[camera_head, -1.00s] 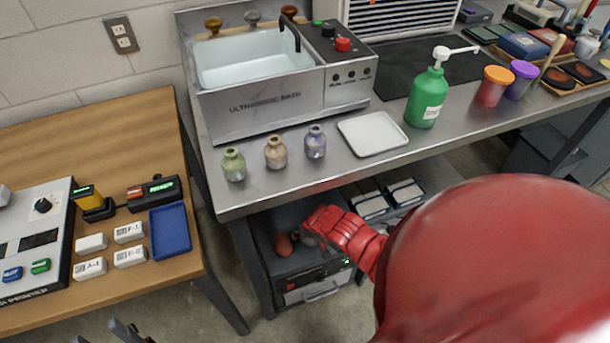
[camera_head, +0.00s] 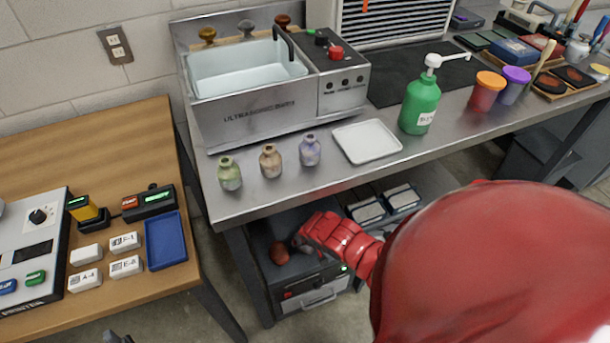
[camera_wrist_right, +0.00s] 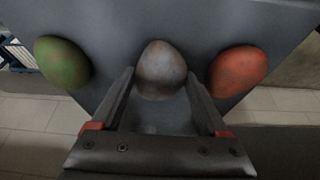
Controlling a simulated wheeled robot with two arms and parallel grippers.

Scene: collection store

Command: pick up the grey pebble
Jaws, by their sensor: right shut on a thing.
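The grey pebble (camera_wrist_right: 161,70) sits between the fingers of my right gripper (camera_wrist_right: 160,98) in the right wrist view, and the gripper is shut on it. A green pebble (camera_wrist_right: 62,62) lies to its left and a red pebble (camera_wrist_right: 238,72) to its right, both outside the fingers. In the head view my right gripper (camera_head: 299,243) reaches down under the metal bench, beside the red pebble (camera_head: 279,253). The grey and green pebbles are hidden there. Only a little of my left gripper (camera_head: 118,338) shows at the bottom edge, so its opening is unclear.
The metal bench (camera_head: 255,200) overhangs the dark unit (camera_head: 262,272) where my right gripper is. Several small bottles, a white tray (camera_head: 367,141) and a green pump bottle (camera_head: 420,103) stand on the bench. A wooden table (camera_head: 110,130) with a blue tray (camera_head: 165,240) is at left.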

